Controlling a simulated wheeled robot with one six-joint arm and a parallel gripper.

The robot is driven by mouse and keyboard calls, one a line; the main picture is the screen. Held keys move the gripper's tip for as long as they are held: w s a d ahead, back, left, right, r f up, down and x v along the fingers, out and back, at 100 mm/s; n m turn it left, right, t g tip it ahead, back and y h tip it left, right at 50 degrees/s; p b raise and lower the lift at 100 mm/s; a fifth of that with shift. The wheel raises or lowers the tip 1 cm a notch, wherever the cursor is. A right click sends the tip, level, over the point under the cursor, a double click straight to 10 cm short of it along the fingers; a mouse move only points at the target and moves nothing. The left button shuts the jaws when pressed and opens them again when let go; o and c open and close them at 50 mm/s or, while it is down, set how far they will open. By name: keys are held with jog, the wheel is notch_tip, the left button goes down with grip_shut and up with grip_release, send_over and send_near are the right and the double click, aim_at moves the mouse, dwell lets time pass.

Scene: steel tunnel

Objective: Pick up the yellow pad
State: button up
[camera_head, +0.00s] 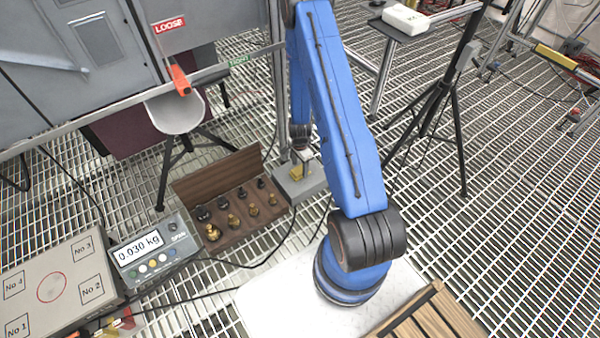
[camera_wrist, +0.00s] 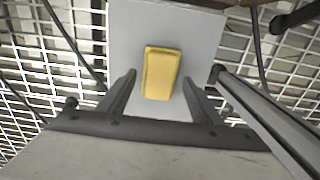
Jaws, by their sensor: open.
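The yellow pad (camera_wrist: 161,73) is a small rounded block lying on a light grey plate (camera_wrist: 203,32) in the wrist view. My gripper (camera_wrist: 158,84) is open, with one finger on each side of the pad's near end; I cannot tell whether they touch it. In the head view the pad (camera_head: 297,172) is a small yellow patch on a grey block (camera_head: 304,186), below the end of my blue arm. My gripper (camera_head: 301,160) is small there and partly hides the pad.
An open wooden box of dark and brass weights (camera_head: 236,225) stands left of the grey block. A scale display (camera_head: 148,246) reads 0.030 kg. A metal post (camera_head: 278,85) stands close beside my arm. A black tripod (camera_head: 440,95) stands at right.

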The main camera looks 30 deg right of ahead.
aim_at(300, 169)
jog(key=shift+f, duration=0.8)
jog(key=c, duration=1.2)
jog(key=shift+r, duration=0.15)
jog(key=shift+c, duration=0.2)
notch_tip(300, 169, up, 10)
